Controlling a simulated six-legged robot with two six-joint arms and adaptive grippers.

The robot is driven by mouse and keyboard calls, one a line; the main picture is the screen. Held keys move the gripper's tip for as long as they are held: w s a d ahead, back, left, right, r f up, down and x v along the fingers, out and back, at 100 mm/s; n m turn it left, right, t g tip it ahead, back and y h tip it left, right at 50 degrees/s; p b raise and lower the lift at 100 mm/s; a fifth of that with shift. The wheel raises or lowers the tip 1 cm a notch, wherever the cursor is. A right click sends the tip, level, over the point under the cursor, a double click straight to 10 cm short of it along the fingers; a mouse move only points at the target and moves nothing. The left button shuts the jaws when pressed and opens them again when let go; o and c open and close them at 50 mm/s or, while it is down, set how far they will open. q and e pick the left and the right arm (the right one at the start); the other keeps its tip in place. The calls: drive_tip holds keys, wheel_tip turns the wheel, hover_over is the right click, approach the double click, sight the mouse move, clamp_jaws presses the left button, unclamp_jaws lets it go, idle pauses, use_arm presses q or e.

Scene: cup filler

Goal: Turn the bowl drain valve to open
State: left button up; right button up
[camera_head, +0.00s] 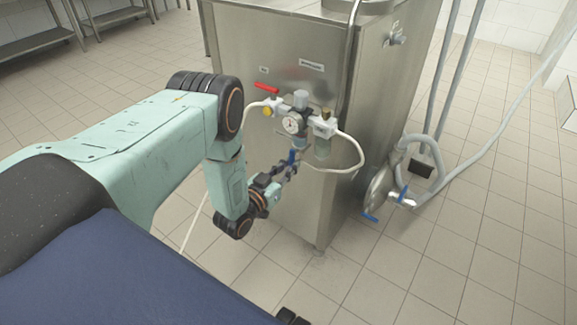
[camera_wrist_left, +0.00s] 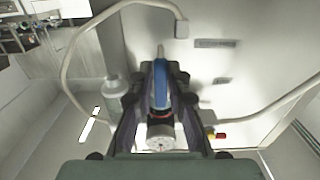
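A blue part (camera_head: 291,157) hangs below the round gauge (camera_head: 293,123) on the front of the steel cabinet; it looks like the bowl with its drain valve. My left gripper (camera_head: 287,170) is at this blue part, reaching in from the lower left. In the left wrist view, the blue part (camera_wrist_left: 160,84) stands between the two dark fingers of the left gripper (camera_wrist_left: 160,76), with one finger close on each side. I cannot tell whether the fingers touch it. The drain valve itself is not clearly seen.
The steel cabinet (camera_head: 260,60) stands just behind the fittings.

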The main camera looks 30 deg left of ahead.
use_arm(q)
drive_tip(key=o, duration=0.4)
drive_tip(key=s, duration=0.8)
drive_tip(key=s+a, duration=0.1)
drive_tip(key=s, duration=0.3)
idle(0.3)
